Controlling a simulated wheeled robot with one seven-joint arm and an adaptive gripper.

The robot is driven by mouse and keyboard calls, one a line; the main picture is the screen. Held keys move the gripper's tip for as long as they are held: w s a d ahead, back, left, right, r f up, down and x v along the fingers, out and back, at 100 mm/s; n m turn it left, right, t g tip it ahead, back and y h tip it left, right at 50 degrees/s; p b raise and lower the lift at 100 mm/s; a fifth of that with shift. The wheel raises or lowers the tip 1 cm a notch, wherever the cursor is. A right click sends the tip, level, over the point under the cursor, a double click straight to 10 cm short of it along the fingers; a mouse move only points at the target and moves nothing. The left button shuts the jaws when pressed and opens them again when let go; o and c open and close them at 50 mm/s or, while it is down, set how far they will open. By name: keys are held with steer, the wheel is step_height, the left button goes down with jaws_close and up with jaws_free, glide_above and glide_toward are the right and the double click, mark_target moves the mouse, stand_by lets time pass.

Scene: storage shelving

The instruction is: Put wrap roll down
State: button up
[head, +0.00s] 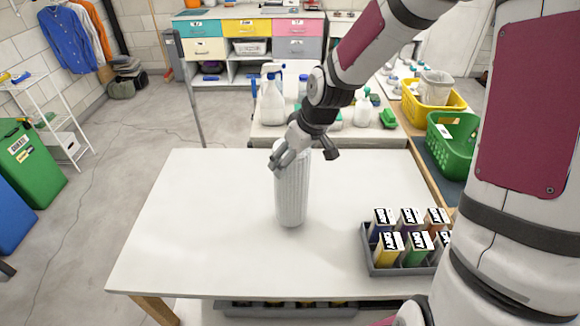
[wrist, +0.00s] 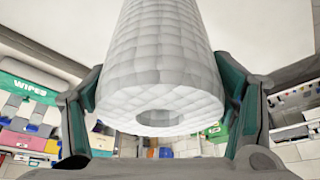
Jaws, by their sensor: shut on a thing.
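The wrap roll (head: 291,190) is a tall white quilted cylinder. It is upright over the middle of the white table (head: 190,220) in the head view; I cannot tell whether its lower end touches the top. My gripper (head: 290,158) is shut on its upper part, with a finger on each side. In the wrist view the roll (wrist: 168,70) fills the middle, its hollow core end facing the camera. The gripper's fingers (wrist: 165,95) press in from left and right.
A grey tray of labelled boxes (head: 372,262) stands at the table's front right. Behind is a second table with spray bottles (head: 272,95). A green basket (head: 452,140) and yellow basket (head: 437,100) stand at the back right. The table's left half is clear.

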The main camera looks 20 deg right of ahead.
steer(key=shift+w+f, duration=0.1)
steer(key=shift+w, duration=0.4)
steer(key=shift+o, duration=0.2)
steer(key=shift+a+f, duration=0.1)
steer(key=shift+f, duration=1.75)
steer(key=shift+c, duration=0.2)
steer(key=o, duration=1.5)
steer(key=shift+o, duration=0.5)
steer(key=shift+r, duration=0.15)
